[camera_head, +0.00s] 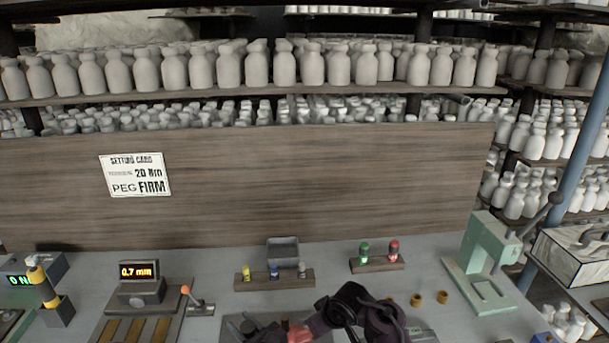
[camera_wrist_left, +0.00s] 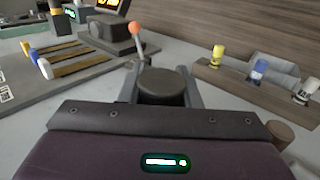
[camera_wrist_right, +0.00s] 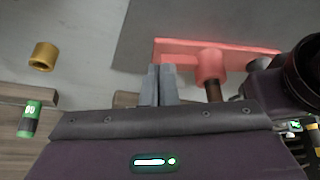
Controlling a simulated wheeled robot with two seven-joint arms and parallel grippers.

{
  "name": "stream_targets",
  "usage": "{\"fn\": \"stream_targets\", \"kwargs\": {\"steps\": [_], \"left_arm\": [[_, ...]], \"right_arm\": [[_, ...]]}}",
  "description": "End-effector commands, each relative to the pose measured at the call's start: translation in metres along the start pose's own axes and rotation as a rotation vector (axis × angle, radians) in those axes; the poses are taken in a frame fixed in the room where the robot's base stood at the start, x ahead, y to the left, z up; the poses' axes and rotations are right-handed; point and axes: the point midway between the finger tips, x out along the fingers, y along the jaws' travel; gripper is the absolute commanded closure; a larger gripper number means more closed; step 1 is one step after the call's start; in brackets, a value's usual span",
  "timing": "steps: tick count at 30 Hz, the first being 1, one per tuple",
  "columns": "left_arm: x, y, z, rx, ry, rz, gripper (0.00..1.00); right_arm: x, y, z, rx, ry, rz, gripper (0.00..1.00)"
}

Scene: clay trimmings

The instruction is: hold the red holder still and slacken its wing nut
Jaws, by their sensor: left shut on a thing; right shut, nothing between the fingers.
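The red holder (camera_wrist_right: 210,66) shows in the right wrist view as a flat bar with a round boss and a dark brown rod. Only a small bit of the red holder (camera_head: 298,334) shows at the bottom of the head view. My left gripper (camera_wrist_left: 160,95) is shut on a dark round-topped piece (camera_wrist_left: 162,85); I cannot tell whether that piece belongs to the holder. My right gripper (camera_wrist_right: 160,86) is shut and empty, its fingertips close to the end of the red bar; contact is unclear. I cannot make out the wing nut.
A rack with yellow, blue and white pegs (camera_head: 274,282) stands behind the grippers. A green-and-red peg rack (camera_head: 377,264), brass rings (camera_head: 416,299) and a green press (camera_head: 487,262) lie right. A 0.7 mm gauge (camera_head: 140,284) stands left. A board (camera_head: 300,190) closes the back.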

Motion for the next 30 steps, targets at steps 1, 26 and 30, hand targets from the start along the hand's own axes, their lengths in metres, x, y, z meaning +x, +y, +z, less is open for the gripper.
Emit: {"fn": "stream_targets", "kwargs": {"steps": [1, 26, 30], "left_arm": [[0.001, 0.001, 0.0, 0.002, -0.001, 0.001, 1.0], [0.001, 0.001, 0.0, 0.002, -0.001, 0.001, 1.0], [0.001, 0.001, 0.0, 0.002, -0.001, 0.001, 1.0]], "right_arm": [[0.0, 0.001, 0.0, 0.0, 0.0, 0.0, 1.0], [-0.016, 0.002, -0.001, -0.002, 0.003, -0.002, 1.0], [-0.031, 0.002, -0.01, -0.002, 0.003, -0.002, 1.0]]}}
